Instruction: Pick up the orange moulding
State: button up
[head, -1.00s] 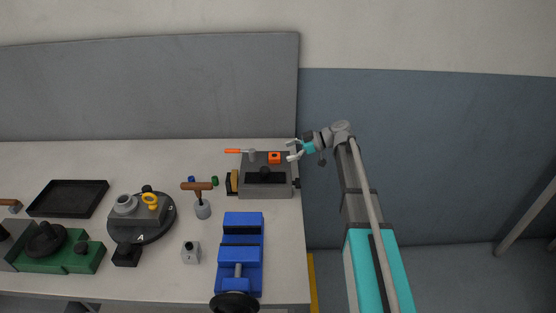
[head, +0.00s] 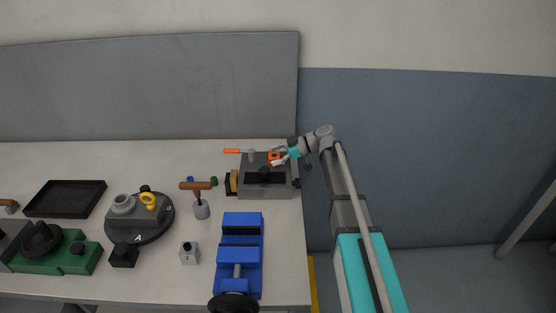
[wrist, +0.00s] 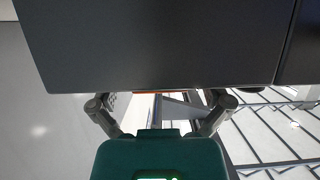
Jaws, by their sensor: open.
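The orange moulding (head: 273,156) is a small orange block with a dark hole, on top of the grey box-shaped fixture (head: 251,189) at the table's back right. My gripper (head: 277,156) is open at its right side, with the fingertips close to its upper and lower edges in the head view. I cannot tell whether they touch it. In the wrist view my gripper's two fingers (wrist: 162,103) are spread wide. Only a thin orange strip of the moulding (wrist: 146,94) shows between them, at the edge of a large dark grey surface that fills the top.
An orange-handled tool (head: 233,151) and a grey post (head: 251,156) stand left of the moulding. A blue vise (head: 239,254) lies nearer.

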dwell(0.3)
jog(key=c, duration=1.1)
jog(key=shift+r, duration=0.15)
jog(key=shift+c, duration=0.2)
notch_tip(320, 180, up, 3)
jog(key=p, duration=0.3)
jog(key=shift+f, duration=0.2)
jog(key=s+d+r+p, duration=0.1)
jog(key=s+r+p, duration=0.9)
jog(key=s, duration=0.4)
jog(key=shift+r, duration=0.1)
